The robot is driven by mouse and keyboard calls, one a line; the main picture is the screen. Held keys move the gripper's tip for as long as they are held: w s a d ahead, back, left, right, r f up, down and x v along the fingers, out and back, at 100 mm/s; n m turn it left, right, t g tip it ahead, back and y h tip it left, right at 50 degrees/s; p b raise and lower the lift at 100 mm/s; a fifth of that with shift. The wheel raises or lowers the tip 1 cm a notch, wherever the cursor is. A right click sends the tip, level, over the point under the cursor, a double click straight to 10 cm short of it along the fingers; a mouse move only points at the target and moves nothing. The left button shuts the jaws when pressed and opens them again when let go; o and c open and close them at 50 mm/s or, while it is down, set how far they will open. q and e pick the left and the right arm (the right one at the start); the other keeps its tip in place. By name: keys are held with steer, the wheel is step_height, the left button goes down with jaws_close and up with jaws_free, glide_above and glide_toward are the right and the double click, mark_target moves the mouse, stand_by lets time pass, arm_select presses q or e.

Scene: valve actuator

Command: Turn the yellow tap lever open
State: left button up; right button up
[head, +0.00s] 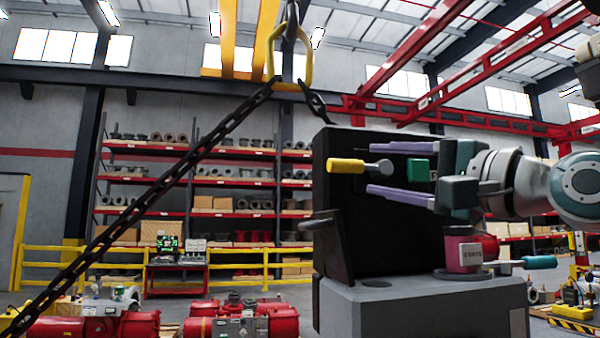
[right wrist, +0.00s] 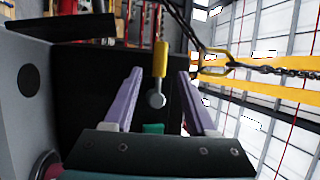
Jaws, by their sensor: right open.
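The yellow tap lever (head: 345,166) stands out in front of the black panel (head: 345,225) in the head view, roughly level, with a metal stem and round knob at its right end. In the right wrist view the lever (right wrist: 161,58) points up the picture, with its round metal end below. My right gripper (head: 371,168) comes in from the right with its two purple fingers open. One finger is above and one below the lever's line; a gap shows on each side. In the right wrist view the gripper (right wrist: 159,75) has the lever between its fingers. My left gripper is not in view.
A pink labelled can (head: 463,250) stands on the grey block (head: 420,305) below the right gripper. A teal-handled item (head: 540,262) lies to its right. A dark chain (head: 150,205) slants across the left. Red machines (head: 235,322) and shelves (head: 235,190) are behind.

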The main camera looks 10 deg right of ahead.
mark_target(352, 166)
steer(key=p+x, duration=0.1)
steer(key=x, duration=0.5)
steer(key=shift+w+a+r+p, duration=0.2)
steer(key=shift+w+p, duration=0.1)
steer(key=shift+p, duration=0.1)
steer(key=shift+w+a, duration=0.25)
steer(key=shift+w, duration=0.25)
steer(key=shift+c, duration=0.3)
jaws_close()
